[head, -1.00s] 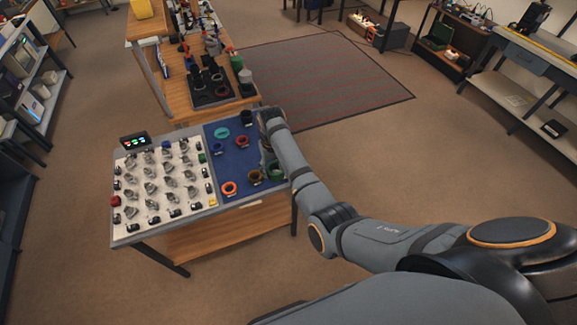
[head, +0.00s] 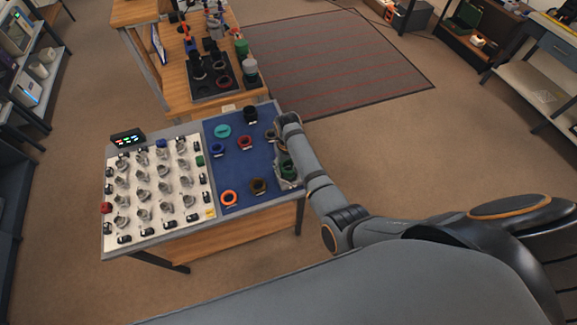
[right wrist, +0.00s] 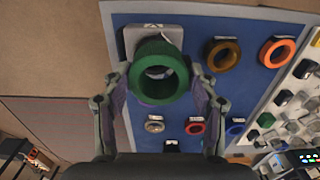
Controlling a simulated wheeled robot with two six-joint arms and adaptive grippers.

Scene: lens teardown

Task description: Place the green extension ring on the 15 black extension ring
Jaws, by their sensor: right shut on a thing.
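The green extension ring (right wrist: 160,92) is between the two fingers of my right gripper (right wrist: 160,88), which is shut on it. In the head view the green ring (head: 288,171) is at the right edge of the blue mat, over a light grey pad (right wrist: 133,37); I cannot tell whether it touches the pad. A black ring-like piece (head: 250,115) stands at the mat's far side, and a dark ring (head: 270,135) lies nearer. No number is legible, so I cannot tell which is the 15. My left gripper is out of view.
A white board (head: 130,226) with several small parts is at left. A second bench with a black tray (head: 202,94) stands behind.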

